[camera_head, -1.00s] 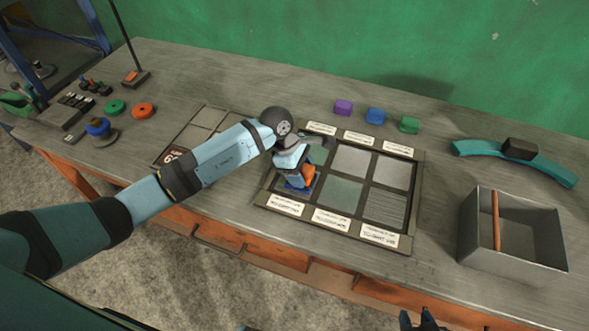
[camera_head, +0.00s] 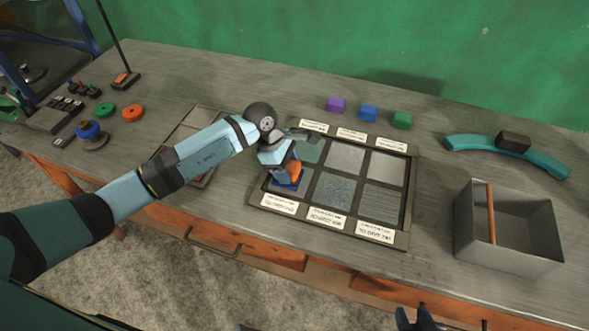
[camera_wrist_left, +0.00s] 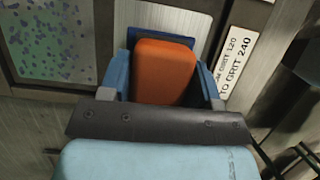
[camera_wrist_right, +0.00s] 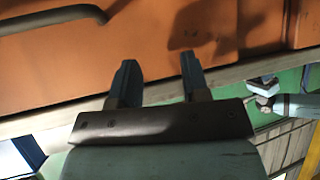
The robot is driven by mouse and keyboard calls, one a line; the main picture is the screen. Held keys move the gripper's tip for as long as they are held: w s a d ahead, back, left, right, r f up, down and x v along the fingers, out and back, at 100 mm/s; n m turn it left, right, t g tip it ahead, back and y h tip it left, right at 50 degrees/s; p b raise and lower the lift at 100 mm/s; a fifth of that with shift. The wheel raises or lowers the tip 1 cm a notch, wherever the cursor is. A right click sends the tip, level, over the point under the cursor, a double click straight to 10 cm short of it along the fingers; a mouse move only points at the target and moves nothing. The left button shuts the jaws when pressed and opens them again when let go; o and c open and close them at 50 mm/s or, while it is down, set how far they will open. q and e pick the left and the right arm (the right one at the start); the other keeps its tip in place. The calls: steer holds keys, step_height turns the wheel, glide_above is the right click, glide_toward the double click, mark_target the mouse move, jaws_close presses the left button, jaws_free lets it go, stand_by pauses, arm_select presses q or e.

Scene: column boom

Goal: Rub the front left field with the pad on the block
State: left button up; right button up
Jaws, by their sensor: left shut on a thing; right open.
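A dark-framed panel (camera_head: 408,190) with two rows of fields lies on the bench. My left gripper (camera_head: 288,172) is over its front left field and mostly covers it. It is shut on an orange block (camera_head: 294,168) with a blue pad (camera_head: 284,186) beneath. In the left wrist view the orange block (camera_wrist_left: 165,72) sits between the fingers, the blue pad edge (camera_wrist_left: 182,36) showing behind it and grey brushed field surface (camera_wrist_left: 168,16) beyond. The pad is at or very near the field; contact is hidden. My right gripper (camera_wrist_right: 157,75) is open and empty by the orange bench front.
A grey bin (camera_head: 510,250) and a teal arch (camera_head: 470,144) with a dark block are at the right. A speckled field (camera_head: 334,190) adjoins on the right.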

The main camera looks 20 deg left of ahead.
arm_select(q)
steer(key=shift+a, duration=0.5)
steer(key=shift+d, duration=0.1)
steer(key=shift+d+f+b, duration=0.1)
steer(key=shift+d+b, duration=0.3)
steer(key=shift+d, duration=0.6)
step_height(320, 180, up, 9)
steer(key=p, duration=0.4)
